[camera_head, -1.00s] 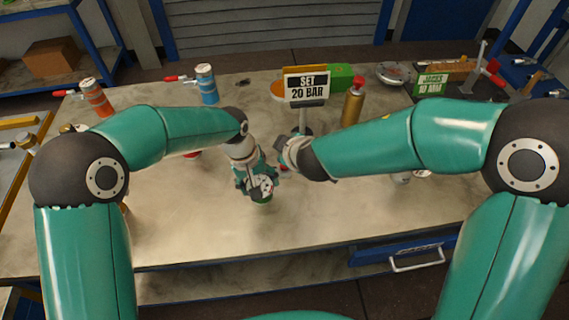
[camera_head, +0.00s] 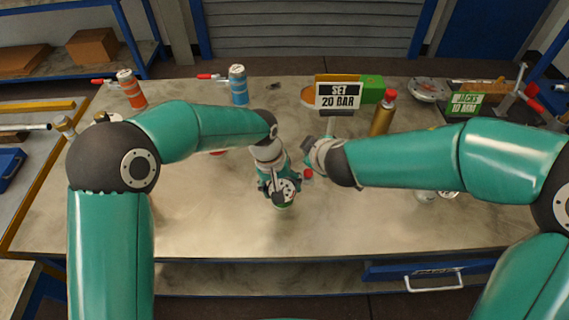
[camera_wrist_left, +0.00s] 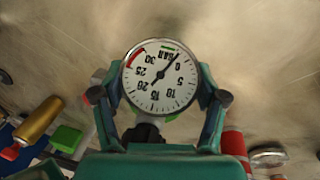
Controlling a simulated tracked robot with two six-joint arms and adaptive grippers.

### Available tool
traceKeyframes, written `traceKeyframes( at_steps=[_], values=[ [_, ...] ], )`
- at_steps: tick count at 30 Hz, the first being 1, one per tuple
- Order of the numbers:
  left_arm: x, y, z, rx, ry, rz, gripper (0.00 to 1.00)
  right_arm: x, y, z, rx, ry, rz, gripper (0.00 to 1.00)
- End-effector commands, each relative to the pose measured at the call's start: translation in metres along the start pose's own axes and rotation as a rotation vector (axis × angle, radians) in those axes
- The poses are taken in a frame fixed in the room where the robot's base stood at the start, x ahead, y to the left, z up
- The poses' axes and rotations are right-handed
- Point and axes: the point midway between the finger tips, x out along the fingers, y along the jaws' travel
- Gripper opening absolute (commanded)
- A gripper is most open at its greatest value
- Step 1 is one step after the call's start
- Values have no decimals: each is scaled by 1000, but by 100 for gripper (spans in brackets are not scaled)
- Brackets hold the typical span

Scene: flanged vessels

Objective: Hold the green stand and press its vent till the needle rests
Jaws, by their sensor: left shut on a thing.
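My left gripper (camera_head: 281,188) is shut on the green stand (camera_head: 284,206), over the front middle of the bench. The stand's base is mostly hidden by the gripper. Its round white gauge (camera_wrist_left: 160,78) fills the gap between my fingers in the left wrist view. The dial appears upside down, with its needle near the 0 end, by a short green mark, far from 20. A small red knob (camera_head: 307,174) shows just right of the gauge; I cannot tell if it is the vent. My right gripper (camera_head: 309,150) is close behind it, apart from the gauge; its fingers are unclear.
A sign reading SET 20 BAR (camera_head: 338,96) stands behind. An orange stand (camera_head: 132,90) and a blue stand (camera_head: 238,88) are at the back left. A gold cylinder (camera_head: 382,120) stands right of the sign. The bench's front (camera_head: 230,235) is clear.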

Motion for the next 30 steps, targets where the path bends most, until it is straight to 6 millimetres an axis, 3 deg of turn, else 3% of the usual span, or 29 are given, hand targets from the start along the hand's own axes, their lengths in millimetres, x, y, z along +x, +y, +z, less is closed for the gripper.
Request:
traceKeyframes(
  at_steps=[20,21,25,30],
  values=[
    [0,0,0,0,1,1,6,0,0,0,0,0,0,0],
    [0,0,0,0,1,1,79,0,0,0,0,0,0,0],
    [0,0,0,0,1,0,100,0,0,0,0,0,0,0],
    [0,0,0,0,1,0,100,0,0,0,0,0,0,0]
  ],
)
